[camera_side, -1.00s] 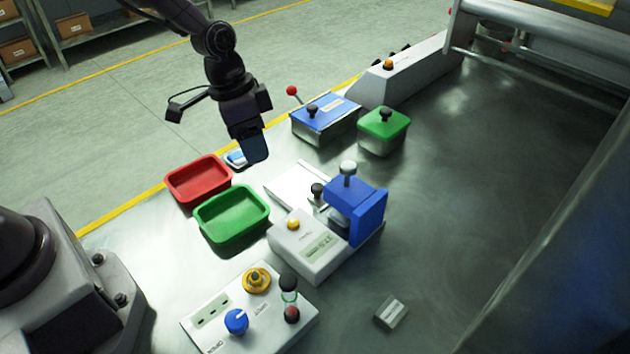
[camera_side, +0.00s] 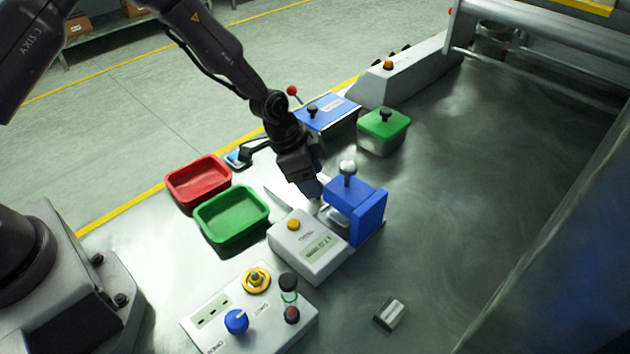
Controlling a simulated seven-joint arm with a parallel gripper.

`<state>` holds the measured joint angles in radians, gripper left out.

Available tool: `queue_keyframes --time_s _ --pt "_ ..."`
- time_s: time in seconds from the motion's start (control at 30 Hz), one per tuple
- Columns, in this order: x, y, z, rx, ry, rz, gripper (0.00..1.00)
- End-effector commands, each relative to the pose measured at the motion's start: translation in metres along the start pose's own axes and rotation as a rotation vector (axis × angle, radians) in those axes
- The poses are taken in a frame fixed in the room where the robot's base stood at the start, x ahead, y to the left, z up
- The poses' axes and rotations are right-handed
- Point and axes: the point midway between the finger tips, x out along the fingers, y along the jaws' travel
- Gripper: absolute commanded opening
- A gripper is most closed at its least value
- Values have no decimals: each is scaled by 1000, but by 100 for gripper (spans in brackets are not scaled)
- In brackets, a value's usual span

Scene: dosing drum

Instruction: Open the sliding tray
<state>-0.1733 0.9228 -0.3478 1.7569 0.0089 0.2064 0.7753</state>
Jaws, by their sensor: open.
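The sliding tray (camera_side: 272,193) is a thin pale plate beside a white unit (camera_side: 308,247) with a yellow button and a small display. The blue dosing drum block (camera_side: 355,212) with a grey-topped knob (camera_side: 348,168) stands at its right. My gripper (camera_side: 313,190) points down over the tray, just left of the blue block. It is open, but the jaws are hard to make out at this size. The tray's black knob and most of the plate are hidden behind my gripper, so I cannot tell whether it touches the knob.
A red bin (camera_side: 198,180) and a green bin (camera_side: 232,214) stand to the left. A blue-lidded box (camera_side: 335,110) and a green-lidded box (camera_side: 384,124) stand behind. A control box (camera_side: 250,318) is in front, with a small grey block (camera_side: 391,314) to its right. The table's right side is clear.

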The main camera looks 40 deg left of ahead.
Motion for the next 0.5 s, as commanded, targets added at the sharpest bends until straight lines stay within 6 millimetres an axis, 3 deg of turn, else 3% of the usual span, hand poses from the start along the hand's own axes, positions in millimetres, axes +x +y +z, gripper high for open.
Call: queue_keyframes --time_s 0.2,0.5 --pt "18 0 0 0 0 1 54" --pt "19 0 0 0 0 0 52"
